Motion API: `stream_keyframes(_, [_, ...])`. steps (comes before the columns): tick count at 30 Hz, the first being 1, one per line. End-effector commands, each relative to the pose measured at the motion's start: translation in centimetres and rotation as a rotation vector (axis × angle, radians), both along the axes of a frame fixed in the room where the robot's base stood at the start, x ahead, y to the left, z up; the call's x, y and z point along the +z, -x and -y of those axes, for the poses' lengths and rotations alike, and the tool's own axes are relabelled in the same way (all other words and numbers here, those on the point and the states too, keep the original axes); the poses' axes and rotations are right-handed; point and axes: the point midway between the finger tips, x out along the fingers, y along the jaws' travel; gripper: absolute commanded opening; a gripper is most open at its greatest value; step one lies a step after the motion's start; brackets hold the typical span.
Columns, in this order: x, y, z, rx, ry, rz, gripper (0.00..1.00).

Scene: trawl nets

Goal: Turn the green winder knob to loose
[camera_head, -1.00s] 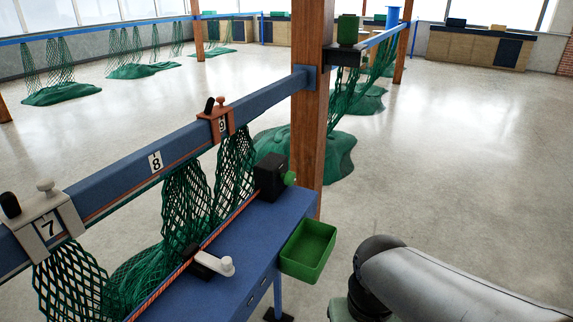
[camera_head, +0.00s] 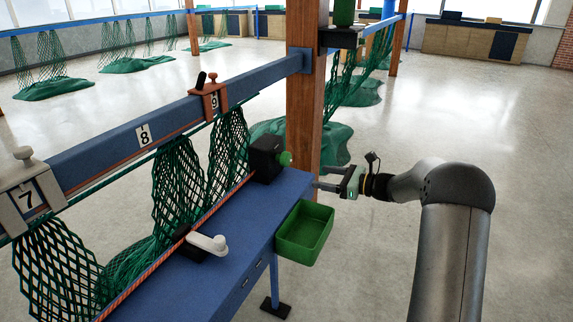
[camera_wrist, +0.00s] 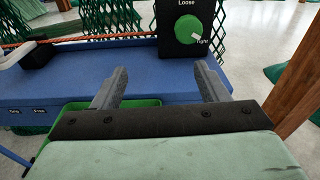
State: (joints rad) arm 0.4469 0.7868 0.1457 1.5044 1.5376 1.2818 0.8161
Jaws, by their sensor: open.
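The green winder knob (camera_head: 285,158) sits on the face of a black box (camera_head: 264,160) at the far end of the blue bench. In the wrist view the knob (camera_wrist: 188,32) is round and green, with a white mark at its lower right by the word "Tight". "Loose" is written above it. My gripper (camera_head: 318,185) is in front of the bench end, to the right of the knob and apart from it. In the wrist view its two fingers (camera_wrist: 160,85) are spread, with nothing between them, below the knob.
A green tray (camera_head: 305,232) hangs on the bench's front side, below my gripper. A white-handled lever (camera_head: 208,243) lies on the blue bench top (camera_head: 235,220). A wooden post (camera_head: 303,110) stands close behind my gripper. Green nets (camera_head: 180,190) hang from the blue rail.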

Motion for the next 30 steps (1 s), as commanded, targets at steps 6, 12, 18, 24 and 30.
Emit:
stream_keyframes(6, [-0.8,-2.7,3.0,-0.092,-0.149,-0.02,0.67])
stream_keyframes(12, [-0.7,-4.2,0.8,-0.091,-0.15,-0.02,0.67])
stream_keyframes(18, [-0.7,-6.7,-2.8,-0.089,-0.148,-0.02,0.67])
stream_keyframes(24, [-0.8,-9.3,-6.3,-0.089,-0.147,-0.02,0.67])
stream_keyframes(30, [-0.7,-11.4,-9.2,-0.09,-0.146,-0.019,0.67])
